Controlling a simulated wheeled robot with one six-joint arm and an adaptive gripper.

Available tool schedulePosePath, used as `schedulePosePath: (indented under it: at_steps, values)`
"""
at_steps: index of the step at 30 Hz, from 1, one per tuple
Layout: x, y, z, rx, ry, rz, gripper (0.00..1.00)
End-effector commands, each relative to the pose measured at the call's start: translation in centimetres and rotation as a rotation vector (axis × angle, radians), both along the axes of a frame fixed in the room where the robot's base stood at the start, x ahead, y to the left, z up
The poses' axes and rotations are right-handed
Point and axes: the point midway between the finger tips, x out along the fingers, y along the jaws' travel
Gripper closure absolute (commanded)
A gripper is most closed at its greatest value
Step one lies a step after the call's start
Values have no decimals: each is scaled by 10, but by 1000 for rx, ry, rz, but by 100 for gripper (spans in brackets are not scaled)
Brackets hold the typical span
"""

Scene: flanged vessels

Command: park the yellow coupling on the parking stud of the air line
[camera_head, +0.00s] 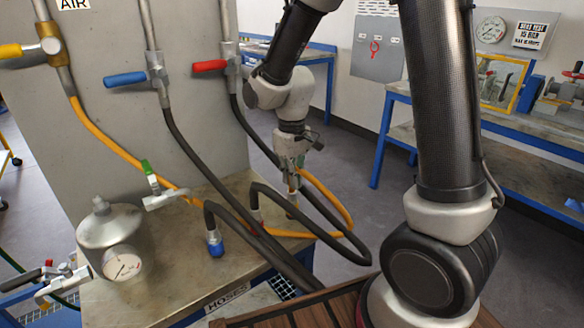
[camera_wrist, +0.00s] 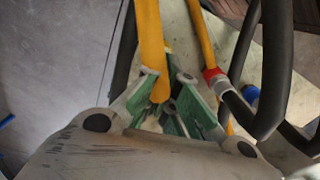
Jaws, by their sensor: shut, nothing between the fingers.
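My gripper (camera_head: 291,166) points down over the far right corner of the hose bench. In the wrist view its green-padded fingers (camera_wrist: 171,112) are shut with nothing held. The yellow air hose (camera_head: 110,145) hangs from the yellow-handled valve (camera_head: 50,46) under the AIR sign and loops round beside the gripper. In the wrist view the yellow hose (camera_wrist: 150,40) comes down right at the fingers. The yellow coupling is mostly hidden by the fingers; a yellow piece (camera_head: 292,197) shows just below them. I cannot tell whether it sits on a stud.
A blue coupling (camera_head: 215,244) on a black hose stands on the bench (camera_head: 165,290). A red-collared coupling (camera_wrist: 215,76) is right of the fingers in the wrist view. A vessel with a gauge (camera_head: 112,240) stands at left. Black hoses arch close to the gripper.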

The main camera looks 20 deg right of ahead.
Motion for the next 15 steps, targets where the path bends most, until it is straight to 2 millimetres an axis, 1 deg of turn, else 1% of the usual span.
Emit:
schedulePosePath:
  at_steps: [3, 6, 15]
  values:
    - [-1, 0, -10, -1, 2, -1, 100]
    - [-1, 0, -14, 0, 2, -1, 100]
    - [0, 0, -15, 1, 0, -1, 100]
